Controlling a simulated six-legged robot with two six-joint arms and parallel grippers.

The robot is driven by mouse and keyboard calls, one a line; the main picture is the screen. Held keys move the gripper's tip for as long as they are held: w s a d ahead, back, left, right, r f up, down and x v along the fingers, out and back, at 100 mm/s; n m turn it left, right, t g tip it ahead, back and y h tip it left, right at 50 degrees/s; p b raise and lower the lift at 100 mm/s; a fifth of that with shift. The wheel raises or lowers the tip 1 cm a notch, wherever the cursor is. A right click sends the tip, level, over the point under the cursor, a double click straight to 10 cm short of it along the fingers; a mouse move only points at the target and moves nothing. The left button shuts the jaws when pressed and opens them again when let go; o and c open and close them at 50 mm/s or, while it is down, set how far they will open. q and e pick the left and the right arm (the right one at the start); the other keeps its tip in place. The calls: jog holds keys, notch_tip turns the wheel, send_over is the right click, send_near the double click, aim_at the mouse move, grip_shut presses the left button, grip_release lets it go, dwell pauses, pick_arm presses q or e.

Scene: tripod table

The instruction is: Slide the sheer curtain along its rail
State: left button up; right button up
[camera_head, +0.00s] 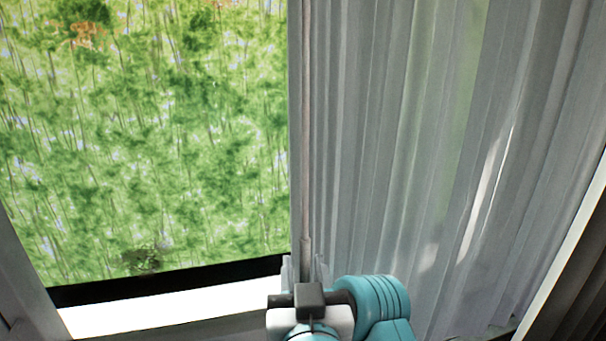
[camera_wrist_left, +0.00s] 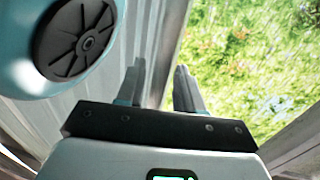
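The sheer curtain (camera_head: 385,130) hangs in grey-white vertical folds over the right half of the head view. Its left edge is near the middle of the window. A thin wand (camera_head: 304,130) hangs straight down along that edge, with a thicker lower end. My left gripper (camera_head: 305,268) is at the wand's lower end, one finger on each side of it. In the left wrist view the fingers (camera_wrist_left: 160,78) are apart, with grey curtain (camera_wrist_left: 150,30) behind the gap. Contact with the wand is not clear. The rail is out of view. My right gripper is not in view.
The uncovered window pane (camera_head: 150,130) shows green foliage on the left. A dark lower frame (camera_head: 170,281) and a bright white sill (camera_head: 170,309) run below it. A grey upright (camera_head: 22,285) stands at the left edge.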

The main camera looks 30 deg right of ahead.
aim_at(303, 152)
pick_arm(q)
notch_tip(303, 152, up, 18)
jog(key=p, duration=0.4)
jog(key=shift+a, duration=0.1)
